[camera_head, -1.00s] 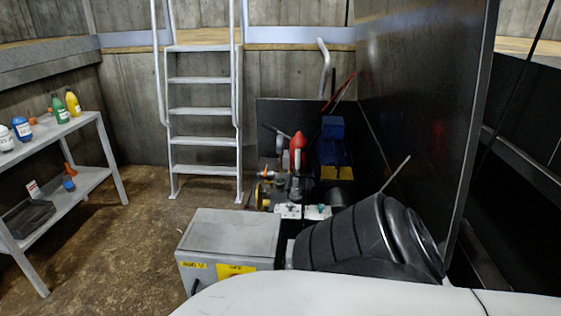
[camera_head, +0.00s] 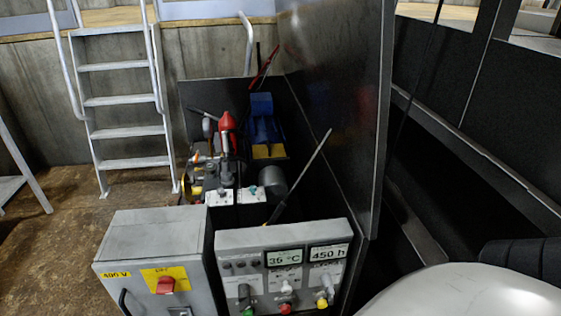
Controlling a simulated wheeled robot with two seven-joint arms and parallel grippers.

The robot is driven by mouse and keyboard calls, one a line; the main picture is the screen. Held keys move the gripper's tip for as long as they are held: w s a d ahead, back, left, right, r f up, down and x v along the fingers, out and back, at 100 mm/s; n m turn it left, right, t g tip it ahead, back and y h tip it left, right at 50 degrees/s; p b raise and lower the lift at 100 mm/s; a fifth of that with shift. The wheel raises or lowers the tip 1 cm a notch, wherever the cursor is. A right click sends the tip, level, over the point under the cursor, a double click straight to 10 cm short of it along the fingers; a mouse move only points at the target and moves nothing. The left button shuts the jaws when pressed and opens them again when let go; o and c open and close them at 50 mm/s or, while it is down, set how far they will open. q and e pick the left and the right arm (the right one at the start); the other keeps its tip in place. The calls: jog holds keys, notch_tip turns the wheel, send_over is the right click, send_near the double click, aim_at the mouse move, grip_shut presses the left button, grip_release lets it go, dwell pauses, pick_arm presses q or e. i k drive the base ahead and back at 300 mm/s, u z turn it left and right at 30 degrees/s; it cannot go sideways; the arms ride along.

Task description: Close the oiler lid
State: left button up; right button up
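A machine unit stands in the middle of the head view, with pipes, a red funnel-shaped part (camera_head: 227,122) and a blue block (camera_head: 262,120) above a yellow piece (camera_head: 268,151). I cannot tell which part is the oiler, nor whether its lid is open or shut. A thin rod (camera_head: 304,170) slants up beside the machine. Neither of my grippers is in view. A dark part and a white rounded part at the lower right belong to my own body.
A grey 400 V cabinet (camera_head: 150,240) with a red switch and a control panel (camera_head: 285,270) with displays stand in front of the machine. A tall dark panel (camera_head: 335,100) borders it on the right. A ladder (camera_head: 120,100) stands behind left. Brown floor (camera_head: 60,240) is free at left.

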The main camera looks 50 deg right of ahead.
aim_at(187, 183)
jog(key=z, duration=0.8)
jog(key=i, duration=0.5)
